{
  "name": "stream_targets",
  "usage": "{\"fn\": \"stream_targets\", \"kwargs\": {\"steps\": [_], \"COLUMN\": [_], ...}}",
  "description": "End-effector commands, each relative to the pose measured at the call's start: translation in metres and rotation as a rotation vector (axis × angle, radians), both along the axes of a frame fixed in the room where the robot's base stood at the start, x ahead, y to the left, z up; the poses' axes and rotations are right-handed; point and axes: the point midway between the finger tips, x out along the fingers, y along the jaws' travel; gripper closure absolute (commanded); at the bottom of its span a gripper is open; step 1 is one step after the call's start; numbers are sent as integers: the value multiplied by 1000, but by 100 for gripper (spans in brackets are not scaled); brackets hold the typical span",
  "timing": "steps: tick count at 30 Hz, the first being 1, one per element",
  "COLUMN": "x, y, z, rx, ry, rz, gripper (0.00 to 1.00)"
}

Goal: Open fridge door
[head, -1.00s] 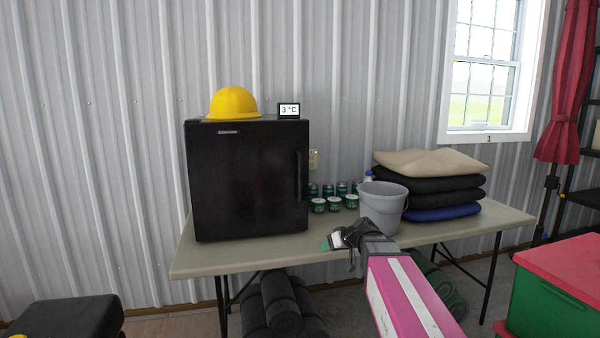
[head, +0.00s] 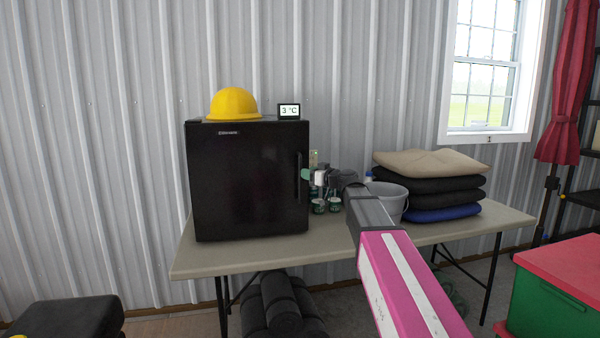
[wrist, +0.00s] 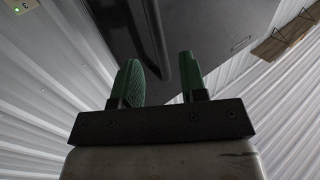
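A small black fridge (head: 245,185) stands shut on the table. Its dark vertical handle (head: 300,178) is on the right side of the door. My gripper (head: 308,176) is just right of the handle in the head view. In the wrist view, my gripper (wrist: 162,85) shows two green fingers spread apart with nothing clamped between them. The handle (wrist: 158,50) runs down toward the gap between the fingers there, against the dark fridge door (wrist: 210,35). I cannot tell whether a finger touches the handle.
A yellow hard hat (head: 233,103) and a small display (head: 289,111) sit on the fridge. The tabletop in front of the fridge is clear.

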Motion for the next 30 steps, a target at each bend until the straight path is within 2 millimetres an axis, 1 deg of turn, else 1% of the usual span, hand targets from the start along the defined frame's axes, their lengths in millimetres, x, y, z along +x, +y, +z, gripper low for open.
{"fn": "stream_targets", "kwargs": {"steps": [1,3,9,14,22,23,24,25,26,30], "x": [9,16,30,34,34,34,34,34,34,33], "y": [8,17,34,39,40,40,40,40,40,40], "z": [0,0,0,0,0,0,0,0,0,0], "rx": [-1,-1,-1,-1,-1,-1,-1,-1,-1,-1], "ry": [1,1,1,1,1,1,1,1,1,1], "rz": [1,0,-1,-2,-2,-2,-2,-2,-2,-2], "gripper": [61,61,61,61,61,70,84,93,100,100]}}
